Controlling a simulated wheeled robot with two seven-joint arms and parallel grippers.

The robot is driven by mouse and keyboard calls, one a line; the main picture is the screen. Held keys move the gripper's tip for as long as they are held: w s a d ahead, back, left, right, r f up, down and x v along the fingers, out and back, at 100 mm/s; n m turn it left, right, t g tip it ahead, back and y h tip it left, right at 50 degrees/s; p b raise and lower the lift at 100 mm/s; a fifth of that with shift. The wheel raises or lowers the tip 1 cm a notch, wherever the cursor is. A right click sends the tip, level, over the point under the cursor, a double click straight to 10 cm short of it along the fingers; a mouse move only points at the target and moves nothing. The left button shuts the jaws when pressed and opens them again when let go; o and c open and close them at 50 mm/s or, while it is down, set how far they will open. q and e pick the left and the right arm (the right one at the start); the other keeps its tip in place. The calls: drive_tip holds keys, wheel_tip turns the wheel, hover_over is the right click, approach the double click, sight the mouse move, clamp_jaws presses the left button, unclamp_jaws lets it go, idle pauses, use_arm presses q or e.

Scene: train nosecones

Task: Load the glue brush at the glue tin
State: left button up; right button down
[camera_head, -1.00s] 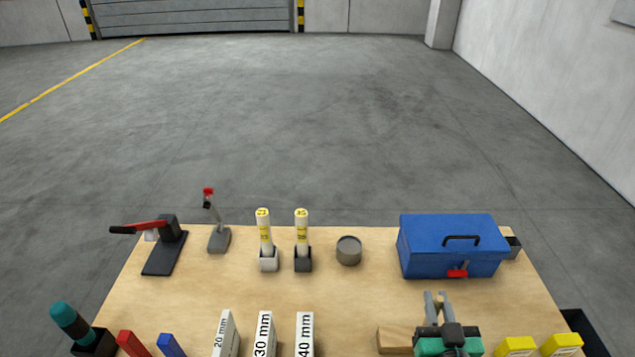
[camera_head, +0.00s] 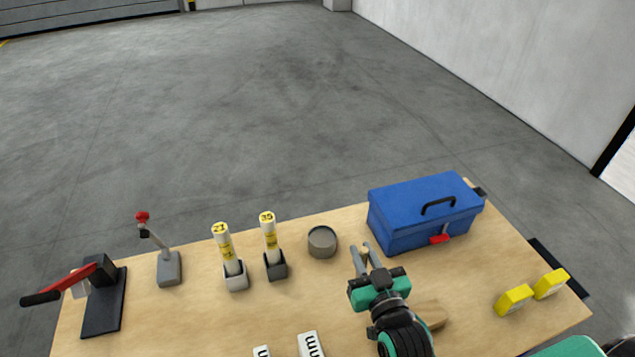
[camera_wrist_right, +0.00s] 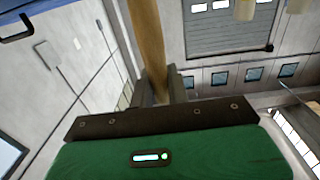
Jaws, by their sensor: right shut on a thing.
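The glue tin (camera_head: 321,241) is a round grey tin near the back edge of the workbench, left of the blue toolbox. My right gripper (camera_head: 362,252) is just right of and slightly nearer than the tin, apart from it in the picture. It is shut on a wooden handle, which I take as the glue brush (camera_wrist_right: 148,38); in the right wrist view the handle runs up out of the picture from between the fingers (camera_wrist_right: 158,86). The brush's bristles are not visible in either view. My left gripper is not in view.
The blue toolbox (camera_head: 425,215) stands close to the right of my gripper. Two labelled tubes (camera_head: 227,245) (camera_head: 270,240) stand in holders left of the tin. A wooden block (camera_head: 429,313) lies beside my right arm. Yellow blocks (camera_head: 514,299) sit at the right.

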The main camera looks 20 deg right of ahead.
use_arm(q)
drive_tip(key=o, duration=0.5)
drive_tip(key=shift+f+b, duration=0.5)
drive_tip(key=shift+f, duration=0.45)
use_arm(e)
drive_tip(key=w+a+r+n+y+p, duration=0.1)
drive_tip(key=w+r+y+p, duration=0.1)
drive_tip(key=w, duration=0.9)
drive_tip(key=w+a+r+n+y+p, duration=0.1)
drive_tip(key=w+n+y+p, duration=0.1)
drive_tip(key=w, duration=0.8)
use_arm(q)
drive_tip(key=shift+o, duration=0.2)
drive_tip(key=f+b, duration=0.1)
drive_tip(key=b, duration=0.2)
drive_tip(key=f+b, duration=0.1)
drive_tip(key=b, duration=0.2)
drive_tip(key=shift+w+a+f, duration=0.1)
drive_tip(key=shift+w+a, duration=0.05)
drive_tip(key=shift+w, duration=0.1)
use_arm(e)
drive_tip(key=f, duration=0.6)
drive_tip(key=shift+w+a, duration=0.15)
drive_tip(key=shift+a, duration=0.05)
use_arm(q)
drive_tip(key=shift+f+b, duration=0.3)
drive_tip(key=shift+b, duration=0.1)
use_arm(e)
drive_tip(key=shift+f, duration=0.45)
